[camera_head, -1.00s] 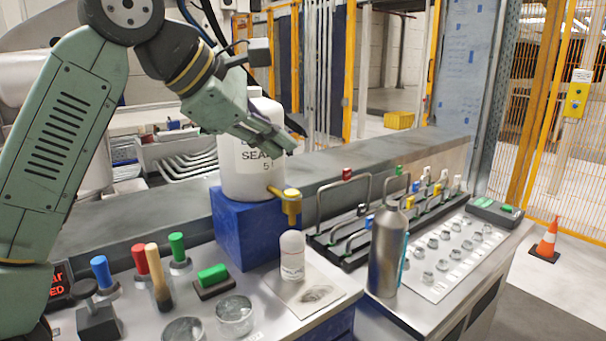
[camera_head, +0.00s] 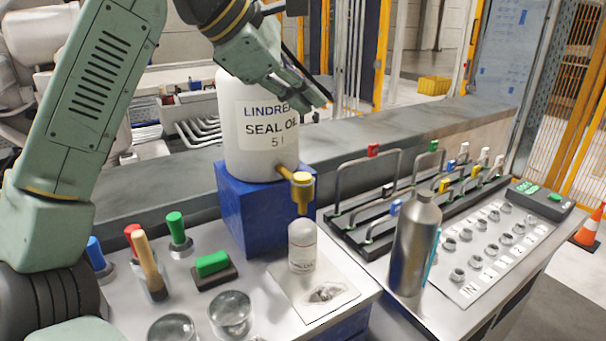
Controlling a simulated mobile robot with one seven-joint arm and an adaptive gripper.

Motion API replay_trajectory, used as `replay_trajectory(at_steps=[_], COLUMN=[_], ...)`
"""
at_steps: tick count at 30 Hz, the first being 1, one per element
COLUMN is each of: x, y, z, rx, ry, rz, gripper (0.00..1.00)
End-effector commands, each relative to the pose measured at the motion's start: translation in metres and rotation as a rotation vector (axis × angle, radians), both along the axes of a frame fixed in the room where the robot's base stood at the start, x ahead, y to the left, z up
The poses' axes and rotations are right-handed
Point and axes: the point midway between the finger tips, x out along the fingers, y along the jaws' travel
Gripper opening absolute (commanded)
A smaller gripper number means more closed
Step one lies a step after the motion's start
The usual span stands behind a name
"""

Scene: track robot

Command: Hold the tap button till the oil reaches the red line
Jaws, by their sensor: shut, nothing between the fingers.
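A white oil container (camera_head: 262,150) labelled seal oil stands on a blue block (camera_head: 245,205). A clear bottle (camera_head: 302,247) stands upright below the tap on a pale sheet (camera_head: 318,295). My gripper (camera_head: 318,98) is shut and empty. In the picture it is above the tap, in front of the container's upper right, and apart from the button.
A grey metal flask (camera_head: 414,245) stands right of the bottle. A black rack (camera_head: 350,230) with coloured handles lies behind it. Glass dishes (camera_head: 230,312), a green-topped block (camera_head: 213,268) and upright coloured handles (camera_head: 178,232) stand at left.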

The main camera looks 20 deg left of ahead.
Motion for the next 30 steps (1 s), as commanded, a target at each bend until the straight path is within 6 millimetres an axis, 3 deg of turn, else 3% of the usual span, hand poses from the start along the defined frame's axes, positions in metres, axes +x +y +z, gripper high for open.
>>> replay_trajectory(at_steps=[8, 21, 30], x=[0.000, 0.000, 0.000], y=[0.000, 0.000, 0.000], z=[-0.023, -0.081, -0.087], rx=[-0.001, 0.001, -0.001], ry=[0.000, 0.000, 0.000], rz=[-0.001, -0.001, -0.001], gripper=[0.00, 0.00, 0.00])
